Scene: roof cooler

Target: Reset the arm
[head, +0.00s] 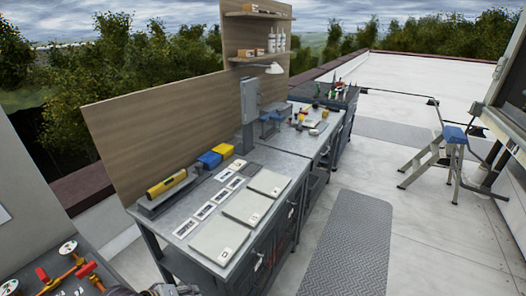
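A small piece of dark and grey machinery, which looks like part of my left arm or gripper (165,290), shows at the bottom edge of the head view. It is cut off by the frame, so its fingers and anything in them are hidden. My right arm and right gripper are out of view.
Red-handled valves and gauges (68,268) lie at lower left. A stepladder (440,160) stands at right. The floor mat (345,245) is clear.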

